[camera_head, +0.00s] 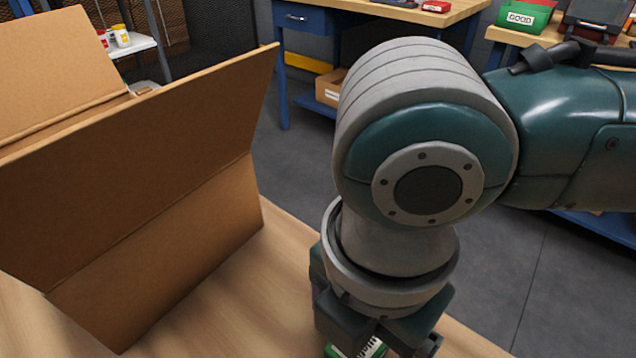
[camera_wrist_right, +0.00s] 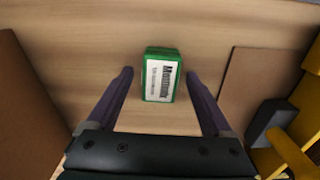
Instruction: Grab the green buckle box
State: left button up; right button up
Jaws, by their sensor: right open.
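The green buckle box (camera_wrist_right: 161,76) is a small green box with a white label, lying on the wooden table in the right wrist view. In the head view only a bit of the green box (camera_head: 357,348) shows at the bottom edge, under my right gripper (camera_head: 375,340). In the right wrist view my right gripper (camera_wrist_right: 160,85) is open, with one finger on each side of the box and a gap on both sides. The fingers are not touching the box. My left gripper is not in view.
A large open cardboard box (camera_head: 130,165) stands on the table (camera_head: 240,300) to the left of my right arm. Cardboard also shows at both sides in the wrist view, with a yellow and black object (camera_wrist_right: 285,140) at right. Workbenches (camera_head: 350,18) stand behind.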

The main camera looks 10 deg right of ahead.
grip_shut()
dwell(0.6)
